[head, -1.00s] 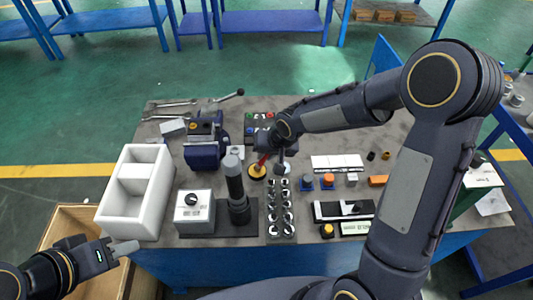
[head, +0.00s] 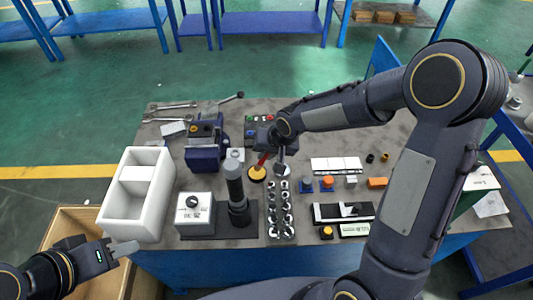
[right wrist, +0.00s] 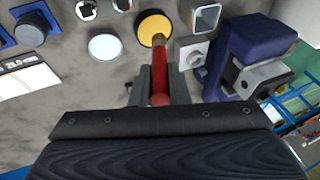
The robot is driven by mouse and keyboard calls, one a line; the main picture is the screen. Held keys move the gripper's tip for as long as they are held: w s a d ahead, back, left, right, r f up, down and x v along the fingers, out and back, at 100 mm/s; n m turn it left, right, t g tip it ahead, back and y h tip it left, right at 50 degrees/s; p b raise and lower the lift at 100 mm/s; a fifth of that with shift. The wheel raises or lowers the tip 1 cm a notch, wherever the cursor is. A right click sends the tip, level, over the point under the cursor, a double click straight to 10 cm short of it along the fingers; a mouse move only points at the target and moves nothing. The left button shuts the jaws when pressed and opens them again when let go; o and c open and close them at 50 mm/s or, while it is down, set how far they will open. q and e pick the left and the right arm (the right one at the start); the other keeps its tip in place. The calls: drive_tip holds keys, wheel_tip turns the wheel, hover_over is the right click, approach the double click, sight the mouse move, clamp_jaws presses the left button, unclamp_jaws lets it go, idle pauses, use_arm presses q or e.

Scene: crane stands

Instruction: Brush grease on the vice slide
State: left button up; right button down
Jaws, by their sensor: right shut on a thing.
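The blue vice (head: 204,150) stands at the back left of the workbench, its lever pointing back right. It also shows at the right of the right wrist view (right wrist: 240,50). My right gripper (head: 270,143) is shut on a red-handled brush (head: 263,159), to the right of the vice. In the right wrist view the red handle (right wrist: 160,82) runs between the fingers towards a round pot with a yellow top (right wrist: 154,24). The brush tip overlaps the yellow; whether it touches is unclear. The pot also shows in the head view (head: 256,175). My left gripper (head: 122,248) is low at the left, away from the vice; its opening is unclear.
A white divided box (head: 137,195), a grey box with a black knob (head: 195,214) and a dark upright cylinder (head: 236,190) stand in front of the vice. A rack of sockets (head: 280,210) lies right of them. Wrenches (head: 170,106) lie behind the vice.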

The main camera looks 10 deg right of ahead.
drive_tip(key=shift+r+p, duration=1.55)
drive_tip(key=shift+r, duration=1.15)
